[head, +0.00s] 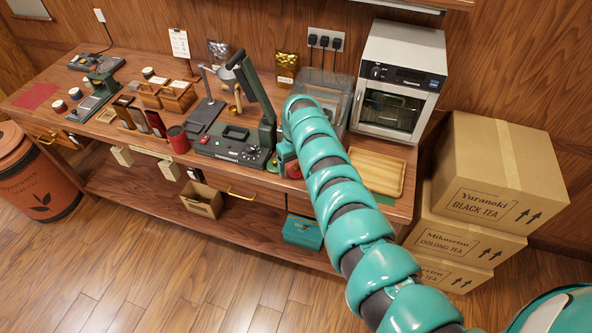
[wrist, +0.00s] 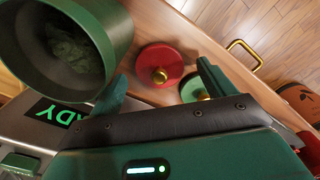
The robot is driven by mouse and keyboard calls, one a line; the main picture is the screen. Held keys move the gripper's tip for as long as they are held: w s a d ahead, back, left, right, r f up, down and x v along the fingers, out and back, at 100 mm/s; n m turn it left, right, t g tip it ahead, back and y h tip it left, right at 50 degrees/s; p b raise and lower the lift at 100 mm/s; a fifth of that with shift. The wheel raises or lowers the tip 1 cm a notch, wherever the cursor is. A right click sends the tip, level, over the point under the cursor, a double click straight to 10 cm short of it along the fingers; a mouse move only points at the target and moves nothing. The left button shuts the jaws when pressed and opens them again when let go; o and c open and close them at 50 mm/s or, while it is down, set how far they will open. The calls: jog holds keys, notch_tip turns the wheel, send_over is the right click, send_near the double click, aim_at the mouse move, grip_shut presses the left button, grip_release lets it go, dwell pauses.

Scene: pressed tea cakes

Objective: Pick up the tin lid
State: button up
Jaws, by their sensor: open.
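In the wrist view, a round red lid (wrist: 158,66) with a gold knob lies on the wooden bench top. A green lid (wrist: 190,88) with a gold knob lies beside it, partly hidden behind my right finger. My gripper (wrist: 162,72) is open and empty, and its fingers show on either side of the red lid. I cannot tell how high they are above it. An open green tin (wrist: 105,35) with dark green leaves inside stands at the upper left, close to my left finger. In the head view my arm hides the gripper; the red lid (head: 293,170) shows beside it.
The press base (head: 232,147) with a lit display stands left of my arm. A wooden tray (head: 376,172) and an oven (head: 398,85) are to the right. A clear bin (head: 325,90) stands behind. The bench's front edge is close to the lids.

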jog(key=shift+f, duration=0.45)
jog(key=shift+c, duration=0.2)
jog(key=c, duration=1)
jog(key=shift+r, duration=0.15)
